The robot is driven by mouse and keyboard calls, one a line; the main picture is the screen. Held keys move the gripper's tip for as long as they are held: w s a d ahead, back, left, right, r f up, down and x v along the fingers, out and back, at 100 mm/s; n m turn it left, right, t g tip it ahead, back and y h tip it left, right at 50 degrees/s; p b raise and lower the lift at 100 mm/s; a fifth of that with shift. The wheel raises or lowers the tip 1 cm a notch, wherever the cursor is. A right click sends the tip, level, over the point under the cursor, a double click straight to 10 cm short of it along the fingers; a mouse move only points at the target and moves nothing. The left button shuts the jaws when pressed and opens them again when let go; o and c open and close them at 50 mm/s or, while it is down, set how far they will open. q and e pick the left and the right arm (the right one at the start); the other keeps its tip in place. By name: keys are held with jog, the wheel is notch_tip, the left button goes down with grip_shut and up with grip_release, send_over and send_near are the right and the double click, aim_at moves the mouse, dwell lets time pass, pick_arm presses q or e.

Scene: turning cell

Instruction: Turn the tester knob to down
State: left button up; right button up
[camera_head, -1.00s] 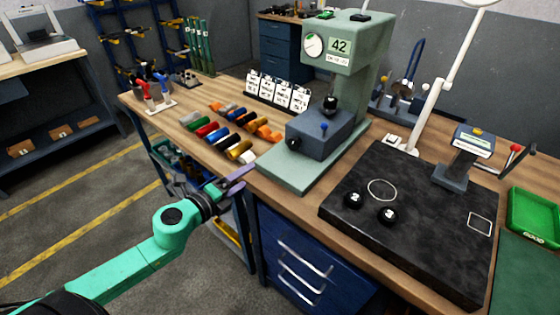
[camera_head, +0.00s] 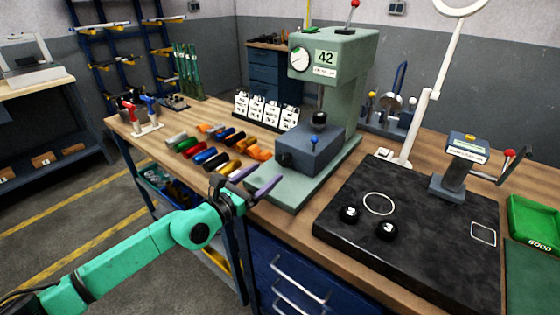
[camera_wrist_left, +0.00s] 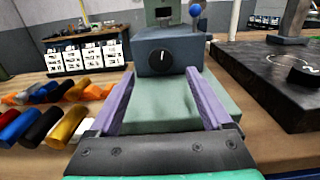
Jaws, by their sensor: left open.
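The tester (camera_head: 335,55) is a green column machine with a dial and a display reading 42. A blue-grey box (camera_head: 316,150) stands on its green base. The tester knob (camera_head: 284,159) is a black round knob on the box's front face. In the left wrist view the knob (camera_wrist_left: 163,57) faces me, and its white mark looks about upright. My left gripper (camera_head: 262,181) is open and empty, with purple fingers apart in front of the knob and not touching it. In the left wrist view the fingers (camera_wrist_left: 160,75) spread to either side below the knob. My right gripper is not in view.
Several coloured cylinders (camera_head: 210,155) lie on the bench left of the tester, with white cards (camera_head: 265,110) behind. A dark stone plate (camera_head: 410,240) with two black weights lies to the right. A green tray (camera_head: 535,220) stands at the far right.

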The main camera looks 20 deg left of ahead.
aim_at(282, 160)
pick_arm(q)
jog(key=x, duration=0.7)
jog(key=shift+w+d+b, duration=0.1)
jog(key=shift+w+b, duration=0.15)
jog(key=shift+b, duration=0.1)
jog(key=shift+s, duration=0.1)
grip_shut()
jog(key=shift+f+n, duration=0.1)
jog(key=shift+n, duration=1.5)
grip_release()
